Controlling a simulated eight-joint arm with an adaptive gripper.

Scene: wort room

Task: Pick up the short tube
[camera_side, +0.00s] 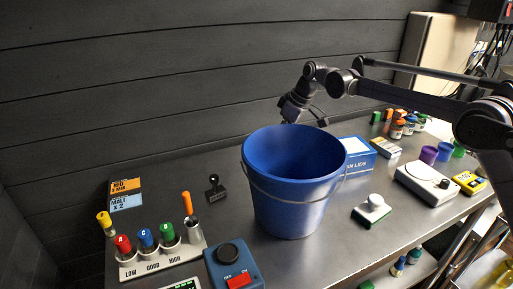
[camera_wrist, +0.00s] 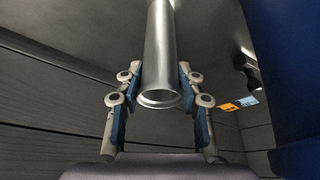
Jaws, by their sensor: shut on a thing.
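My gripper (camera_wrist: 159,85) is shut on a silvery metal tube, which I take as the short tube (camera_wrist: 160,45). In the wrist view the tube stands between the two fingers, its open rimmed end facing the camera and its far end running out of the top of the frame. In the side view my gripper (camera_side: 303,112) is behind and above the rim of the blue bucket (camera_side: 290,205). I cannot make out the tube there.
A rack (camera_side: 165,258) with coloured vials stands at the front left, a blue switch box (camera_side: 232,268) beside it. A blue-and-white box (camera_side: 357,158), a stamp-like block (camera_side: 371,211) and a white scale-like device (camera_side: 425,184) are right of the bucket.

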